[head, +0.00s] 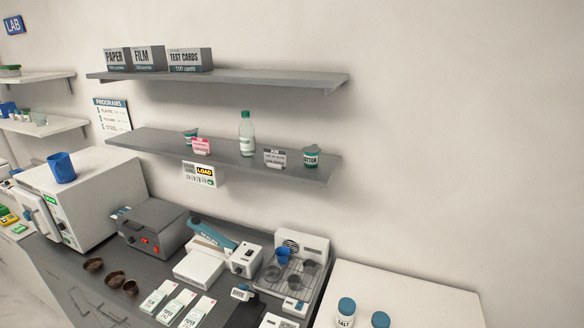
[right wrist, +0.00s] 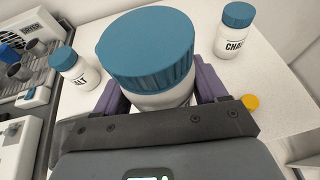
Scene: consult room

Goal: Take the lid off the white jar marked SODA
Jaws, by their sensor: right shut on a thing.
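In the right wrist view a white jar with a ribbed blue lid (right wrist: 147,45) is close in front of the camera. The lid is on the jar. My right gripper (right wrist: 160,93) has its purple fingers on either side of the white jar body (right wrist: 160,99), just below the lid, and is shut on it. The jar's label is hidden, so I cannot read whether it says SODA. I cannot tell whether its base touches the white table (right wrist: 95,40). Neither gripper shows in the head view; my left gripper is not in view.
A SALT jar (right wrist: 74,70) stands to the left and a CHALK jar (right wrist: 235,30) to the right, both with blue lids. A small yellow round thing (right wrist: 250,102) is right of my gripper. A rack of cups (head: 292,272) stands left of the white table.

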